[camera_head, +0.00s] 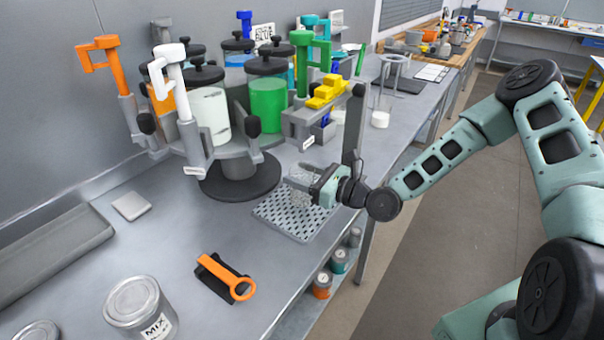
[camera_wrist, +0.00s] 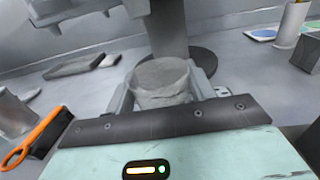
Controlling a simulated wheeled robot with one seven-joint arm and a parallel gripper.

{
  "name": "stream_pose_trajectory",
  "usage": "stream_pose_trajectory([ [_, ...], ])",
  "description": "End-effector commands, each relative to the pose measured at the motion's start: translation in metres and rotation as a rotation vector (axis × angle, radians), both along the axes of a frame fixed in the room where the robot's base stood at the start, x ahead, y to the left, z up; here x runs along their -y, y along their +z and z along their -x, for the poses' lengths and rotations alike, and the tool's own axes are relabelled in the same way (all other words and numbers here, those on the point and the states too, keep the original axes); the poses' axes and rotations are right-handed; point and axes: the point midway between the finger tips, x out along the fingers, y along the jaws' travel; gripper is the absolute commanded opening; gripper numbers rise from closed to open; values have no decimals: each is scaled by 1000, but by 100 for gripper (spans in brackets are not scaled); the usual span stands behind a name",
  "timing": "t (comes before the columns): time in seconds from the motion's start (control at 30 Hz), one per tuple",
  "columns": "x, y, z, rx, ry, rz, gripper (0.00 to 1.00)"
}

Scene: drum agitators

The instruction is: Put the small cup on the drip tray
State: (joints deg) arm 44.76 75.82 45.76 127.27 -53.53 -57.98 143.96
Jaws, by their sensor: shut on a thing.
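The small cup, translucent grey, is between the fingers of my gripper (camera_head: 309,186). The cup (camera_head: 300,174) shows in the head view over the back part of the drip tray. In the wrist view the cup (camera_wrist: 161,82) sits upright between both grey fingers, and my gripper (camera_wrist: 164,90) is shut on it. The drip tray (camera_head: 279,222) is a light grey perforated plate on the bench below the dispenser. I cannot tell whether the cup's base touches the tray; my gripper hides part of the cup.
The drum dispenser, with a white drum (camera_head: 209,112) and a green drum (camera_head: 268,104), stands behind the tray on a round dark base (camera_head: 240,181). An orange-handled tool (camera_head: 226,277) and a MIX can (camera_head: 138,305) stand nearer. A grey post (camera_head: 354,130) rises close to my gripper.

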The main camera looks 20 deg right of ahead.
Motion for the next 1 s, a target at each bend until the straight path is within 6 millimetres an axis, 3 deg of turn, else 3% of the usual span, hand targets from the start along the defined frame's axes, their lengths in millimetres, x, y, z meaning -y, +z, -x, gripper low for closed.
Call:
stream_pose_trajectory([
  [0.03, 0, -3, 0, 0, -1, 0, 33],
  [0.07, 0, -3, 0, 0, 0, 0, 57],
  [0.13, 0, -2, 0, 0, 0, 0, 76],
  [0.57, 6, -1, 5, -1, -2, 0, 76],
  [1.0, 62, -1, 70, 0, -4, 0, 76],
])
